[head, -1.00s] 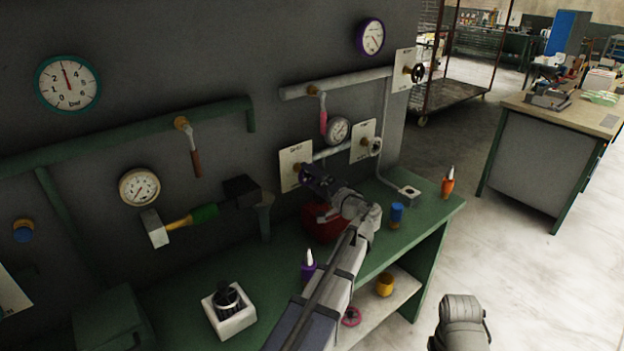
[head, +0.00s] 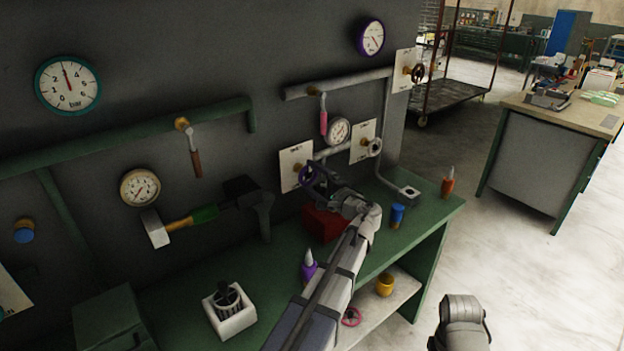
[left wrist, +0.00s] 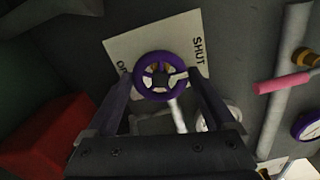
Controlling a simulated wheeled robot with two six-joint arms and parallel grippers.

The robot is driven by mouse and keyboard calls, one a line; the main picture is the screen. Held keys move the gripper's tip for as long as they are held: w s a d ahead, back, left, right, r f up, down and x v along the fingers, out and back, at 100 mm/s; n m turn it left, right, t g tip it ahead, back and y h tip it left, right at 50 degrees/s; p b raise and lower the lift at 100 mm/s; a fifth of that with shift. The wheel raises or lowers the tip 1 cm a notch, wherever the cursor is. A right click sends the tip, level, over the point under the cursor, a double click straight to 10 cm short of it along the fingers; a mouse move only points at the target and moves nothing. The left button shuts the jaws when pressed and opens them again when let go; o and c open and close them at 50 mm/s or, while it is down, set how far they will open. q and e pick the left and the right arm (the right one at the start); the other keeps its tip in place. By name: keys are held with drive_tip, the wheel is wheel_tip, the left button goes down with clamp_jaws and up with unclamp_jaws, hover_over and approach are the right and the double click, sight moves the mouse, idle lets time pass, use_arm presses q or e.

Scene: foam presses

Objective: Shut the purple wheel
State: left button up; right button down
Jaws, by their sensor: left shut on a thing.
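The purple wheel (left wrist: 138,74) is a small ring with spokes, mounted in front of a pale wall plate (left wrist: 120,50). The plate reads SHUT at its right side; a second word at its lower left is partly hidden by a finger. A pale stripe on the wheel points right in the left wrist view. My left gripper (left wrist: 162,82) is shut on the wheel, with one finger on each side of its rim. In the head view the wheel (head: 305,178) shows just beyond my left gripper (head: 316,180).
A red box (head: 322,224) stands on the green bench (head: 185,290) below the wheel. A pink-handled lever (head: 323,120) hangs above. Bottles stand on the bench.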

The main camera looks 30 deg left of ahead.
idle(0.3)
use_arm(q)
drive_tip(key=o, duration=1.1)
drive_tip(key=shift+v, duration=3.95)
drive_tip(key=shift+f, duration=0.15)
